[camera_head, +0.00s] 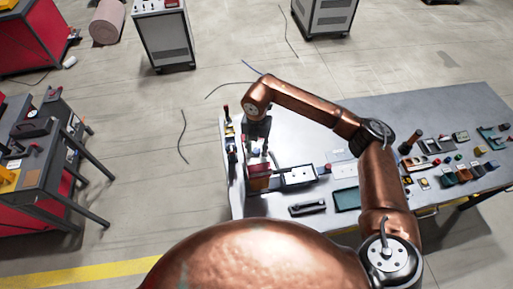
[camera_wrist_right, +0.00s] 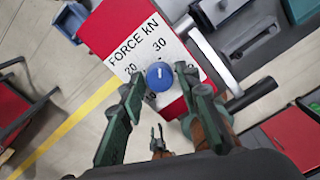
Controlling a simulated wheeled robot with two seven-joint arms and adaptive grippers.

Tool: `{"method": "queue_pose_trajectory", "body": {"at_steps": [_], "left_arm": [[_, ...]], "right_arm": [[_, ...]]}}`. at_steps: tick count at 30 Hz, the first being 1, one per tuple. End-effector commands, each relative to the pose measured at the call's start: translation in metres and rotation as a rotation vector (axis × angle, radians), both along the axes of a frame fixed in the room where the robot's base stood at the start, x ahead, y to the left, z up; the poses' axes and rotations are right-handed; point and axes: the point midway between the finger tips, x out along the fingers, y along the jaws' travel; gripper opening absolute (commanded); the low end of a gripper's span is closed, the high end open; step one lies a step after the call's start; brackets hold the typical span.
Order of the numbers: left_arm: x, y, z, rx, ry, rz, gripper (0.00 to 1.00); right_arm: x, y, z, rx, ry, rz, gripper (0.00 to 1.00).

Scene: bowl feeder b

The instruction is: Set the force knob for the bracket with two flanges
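The force knob (camera_wrist_right: 159,76) is a blue round knob with a white line. It sits on a white and red panel (camera_wrist_right: 128,38) lettered "FORCE kN", with 20 and 30 readable. The white line points up, roughly toward 30. My right gripper (camera_wrist_right: 160,78) is open, with one green finger on each side of the knob and small gaps seeming to remain. In the head view my right gripper (camera_head: 258,132) points down above a red box (camera_head: 259,178) on the bench. I cannot pick out the two-flange bracket.
The grey bench (camera_head: 385,103) carries a white tray (camera_head: 298,176), a dark handle (camera_head: 308,208) and several small parts at its right. A silver bar (camera_wrist_right: 215,58) runs close beside the panel. Another bench (camera_head: 45,165) stands at the left, with open floor between.

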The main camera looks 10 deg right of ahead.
Motion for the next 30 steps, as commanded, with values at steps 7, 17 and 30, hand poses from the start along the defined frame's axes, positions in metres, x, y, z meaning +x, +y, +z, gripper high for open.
{"method": "queue_pose_trajectory", "body": {"at_steps": [7,17,30], "left_arm": [[0.001,0.0,0.0,0.0,-0.001,0.0,0.34],[0.001,0.001,-0.001,0.001,-0.001,0.0,0.34],[0.0,0.001,-0.029,0.001,0.0,0.0,0.34]], "right_arm": [[0.0,0.0,0.0,0.0,0.0,0.0,0.12],[0.0,0.0,0.0,0.0,0.0,0.005,0.0],[0.001,0.0,-0.003,-0.001,-0.003,0.208,0.0]]}}
